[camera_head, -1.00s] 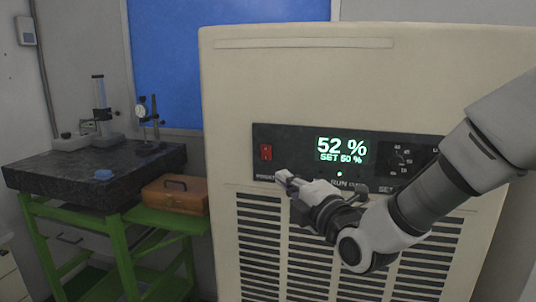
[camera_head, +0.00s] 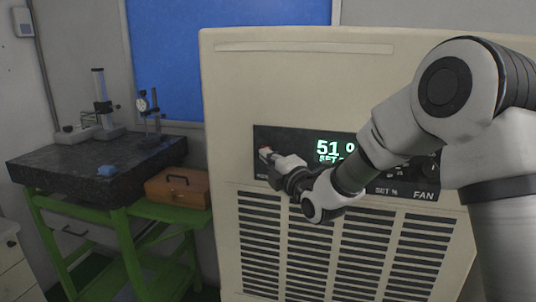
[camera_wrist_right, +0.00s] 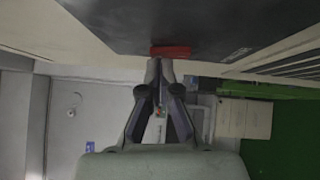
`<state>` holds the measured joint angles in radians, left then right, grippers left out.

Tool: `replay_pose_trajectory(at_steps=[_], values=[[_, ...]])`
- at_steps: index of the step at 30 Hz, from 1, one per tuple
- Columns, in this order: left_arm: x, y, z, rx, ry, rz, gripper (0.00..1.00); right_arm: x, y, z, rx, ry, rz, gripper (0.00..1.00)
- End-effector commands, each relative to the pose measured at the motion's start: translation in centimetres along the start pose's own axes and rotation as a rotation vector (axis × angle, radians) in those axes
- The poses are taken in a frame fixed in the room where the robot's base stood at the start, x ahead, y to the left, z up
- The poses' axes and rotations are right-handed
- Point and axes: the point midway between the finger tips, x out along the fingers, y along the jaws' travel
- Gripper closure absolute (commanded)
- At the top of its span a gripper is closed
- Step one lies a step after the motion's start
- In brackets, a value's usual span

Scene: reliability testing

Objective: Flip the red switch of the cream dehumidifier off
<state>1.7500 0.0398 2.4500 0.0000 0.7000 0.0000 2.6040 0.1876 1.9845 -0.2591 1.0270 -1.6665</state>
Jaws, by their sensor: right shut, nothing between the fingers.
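The cream dehumidifier (camera_head: 300,80) stands in front of me with a dark control panel (camera_head: 375,133). Its display (camera_head: 333,148) is lit and reads 51, partly covered by my right arm. The red switch (camera_wrist_right: 171,51) shows in the right wrist view just beyond the fingertips. In the head view, the gripper mostly covers it. My right gripper (camera_head: 268,155) is shut and empty, its tips at the switch. It also shows in the right wrist view (camera_wrist_right: 157,66). I cannot tell whether the tips touch the switch or which way it is tilted. My left gripper is out of view.
An orange toolbox (camera_head: 178,192) sits beside the dehumidifier. A blue board (camera_head: 220,60) hangs behind.

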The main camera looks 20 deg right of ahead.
Motion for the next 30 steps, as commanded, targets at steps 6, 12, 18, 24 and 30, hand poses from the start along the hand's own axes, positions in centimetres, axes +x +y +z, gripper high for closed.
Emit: replay_pose_trajectory(at_steps=[6, 12, 18, 24, 30], values=[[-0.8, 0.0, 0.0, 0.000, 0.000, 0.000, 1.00, 0.3, 0.6, 0.4, 0.031, 0.000, -0.030, 1.00], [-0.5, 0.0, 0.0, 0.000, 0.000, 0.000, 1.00, 0.3, 0.1, 0.3, 0.034, 0.000, -0.033, 1.00], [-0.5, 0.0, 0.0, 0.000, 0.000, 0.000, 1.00, -1.2, 0.2, 0.3, 0.035, 0.000, -0.034, 1.00], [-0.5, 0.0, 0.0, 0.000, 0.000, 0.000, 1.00, -5.6, 0.5, 0.3, 0.039, 0.000, -0.033, 1.00], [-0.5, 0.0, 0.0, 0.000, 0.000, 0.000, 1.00, -10.0, 0.7, 0.2, 0.038, 0.000, -0.031, 1.00]])
